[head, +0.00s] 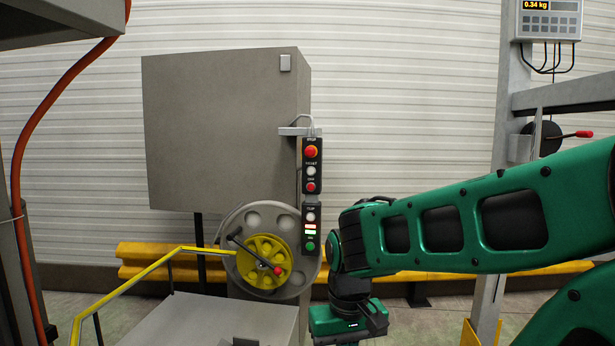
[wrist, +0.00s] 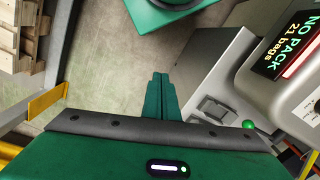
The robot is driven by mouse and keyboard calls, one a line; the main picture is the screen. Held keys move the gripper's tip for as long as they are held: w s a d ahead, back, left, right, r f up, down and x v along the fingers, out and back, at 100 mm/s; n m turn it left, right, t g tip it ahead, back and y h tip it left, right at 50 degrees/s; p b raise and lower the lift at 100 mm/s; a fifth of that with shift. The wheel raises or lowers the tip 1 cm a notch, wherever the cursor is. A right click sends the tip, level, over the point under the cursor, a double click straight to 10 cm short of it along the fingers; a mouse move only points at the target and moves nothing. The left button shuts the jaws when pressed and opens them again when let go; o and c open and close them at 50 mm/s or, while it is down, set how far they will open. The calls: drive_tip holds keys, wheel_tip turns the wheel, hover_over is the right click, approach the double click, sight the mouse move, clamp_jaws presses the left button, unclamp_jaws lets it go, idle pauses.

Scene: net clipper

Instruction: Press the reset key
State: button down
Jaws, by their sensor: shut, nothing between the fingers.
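A dark control strip (head: 312,200) stands on a column beside the grey cabinet in the head view. It carries a red mushroom button (head: 311,152), white and red buttons below it, a lit display, and a green button (head: 310,246) low down. Its labels are too small to read surely, so I cannot tell which key is reset. My gripper (wrist: 160,76) is shut and empty in the wrist view, pointing over the floor, apart from any key. In the head view my arm comes from the right; its fingertips are not seen there.
In the wrist view a grey box with a lit "NO PACK 21 bags" display (wrist: 290,47) is close at right.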

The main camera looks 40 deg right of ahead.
sight(312, 173)
drive_tip(key=w+d+r+n+t+h, duration=0.1)
drive_tip(key=w+d+r+n+t, duration=0.3)
drive_tip(key=w, duration=0.6)
drive_tip(key=w+d+r+n+t, duration=0.1)
drive_tip(key=w+d+r+t, duration=0.1)
drive_tip(key=w+d+r, duration=0.6)
drive_tip(key=w+d+r+n+t+h, duration=0.1)
drive_tip(key=w+d+n+t, duration=0.2)
drive_tip(key=w, duration=0.8)
drive_tip(key=w+d+r+n+t, duration=0.6)
drive_tip(key=w+d+r+t, duration=0.2)
drive_tip(key=w+d+r, duration=0.4)
drive_tip(key=d+r, duration=0.3)
drive_tip(key=shift+w+d+r+n, duration=0.2)
drive_tip(key=shift+w+d+n, duration=0.15)
drive_tip(key=shift+n, duration=0.05)
drive_tip(key=shift+w+d+f, duration=0.1)
drive_tip(key=shift+w+d, duration=0.8)
drive_tip(key=shift+d, duration=0.25)
drive_tip(key=shift+w+d+r, duration=0.1)
drive_tip(key=shift+w+d, duration=0.75)
drive_tip(key=shift+d, duration=0.25)
drive_tip(key=shift+w+d+f, duration=0.1)
drive_tip(key=shift+w+d, duration=0.8)
drive_tip(key=shift+d, duration=0.35)
